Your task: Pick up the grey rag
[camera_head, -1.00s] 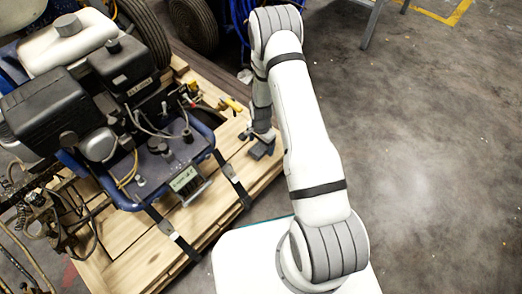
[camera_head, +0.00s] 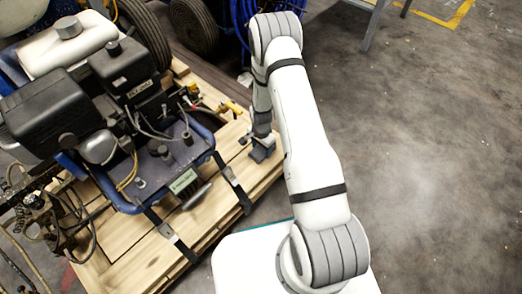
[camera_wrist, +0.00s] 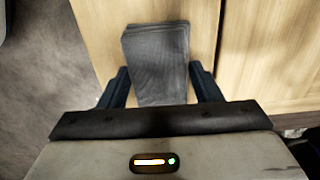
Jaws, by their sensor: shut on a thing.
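The grey rag (camera_wrist: 157,60) is a dark grey, flat, roughly rectangular cloth in the wrist view, lying over the pale wooden pallet (camera_wrist: 245,60). My gripper (camera_wrist: 160,82) has one dark finger on each side of the rag and is shut on it near its lower end. In the head view my gripper (camera_head: 262,150) is low over the right edge of the pallet. There the rag is hard to tell apart from the gripper. I cannot tell whether the rag still touches the boards.
The line striper (camera_head: 130,110), with a black engine, blue frame and white tank, stands on the pallet left of my gripper. Black straps (camera_head: 235,185) hang over the pallet edge. Blue hose (camera_head: 270,12) and a wheel (camera_head: 192,25) are behind. Concrete floor (camera_head: 430,160) is clear at right.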

